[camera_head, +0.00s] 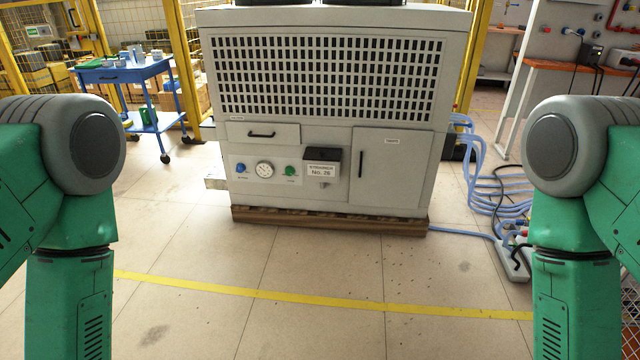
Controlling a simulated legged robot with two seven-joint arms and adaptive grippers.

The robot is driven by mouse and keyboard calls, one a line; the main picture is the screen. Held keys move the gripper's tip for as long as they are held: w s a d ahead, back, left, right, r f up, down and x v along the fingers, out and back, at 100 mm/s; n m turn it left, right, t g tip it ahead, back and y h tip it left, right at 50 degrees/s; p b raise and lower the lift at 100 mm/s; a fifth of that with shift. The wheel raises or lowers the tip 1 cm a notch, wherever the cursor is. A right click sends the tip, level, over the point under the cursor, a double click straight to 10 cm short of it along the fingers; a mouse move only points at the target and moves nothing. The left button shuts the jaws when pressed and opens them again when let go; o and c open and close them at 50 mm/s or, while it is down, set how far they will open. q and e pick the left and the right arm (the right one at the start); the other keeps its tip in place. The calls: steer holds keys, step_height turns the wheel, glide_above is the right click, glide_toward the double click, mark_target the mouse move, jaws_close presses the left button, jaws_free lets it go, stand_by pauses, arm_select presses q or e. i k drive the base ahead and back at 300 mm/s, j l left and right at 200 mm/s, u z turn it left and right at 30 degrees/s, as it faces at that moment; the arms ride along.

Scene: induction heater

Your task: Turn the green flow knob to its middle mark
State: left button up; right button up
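The green flow knob (290,171) is on the lower left front panel of a large grey machine (225,199). It sits to the right of a round white gauge (264,169), with a blue knob (240,168) on the gauge's other side. The knob's pointer and marks are too small to read. My two green arms hang at the left and right edges of the view, well short of the machine. Both grippers are below the picture and cannot be seen.
The machine stands on a wooden pallet (330,222). Blue hoses (490,190) and a power strip (512,262) lie on the floor to its right. A blue cart (125,73) stands at the back left. The floor in front is clear, crossed by a yellow line (320,302).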

mark_target(289, 170)
steer(key=i+l+u, duration=0.1)
steer(key=i, duration=0.25)
steer(key=i+l+u, duration=0.15)
steer(key=i, duration=0.2)
steer(key=i+j+z, duration=0.1)
steer(key=i+z, duration=0.15)
steer(key=i, duration=0.3)
steer(key=i+j+z, duration=0.2)
steer(key=i, duration=0.35)
steer(key=i+j+z, duration=0.25)
steer(key=i, duration=0.3)
steer(key=i+j+z, duration=0.2)
steer(key=i+j, duration=0.15)
steer(key=i, duration=0.15)
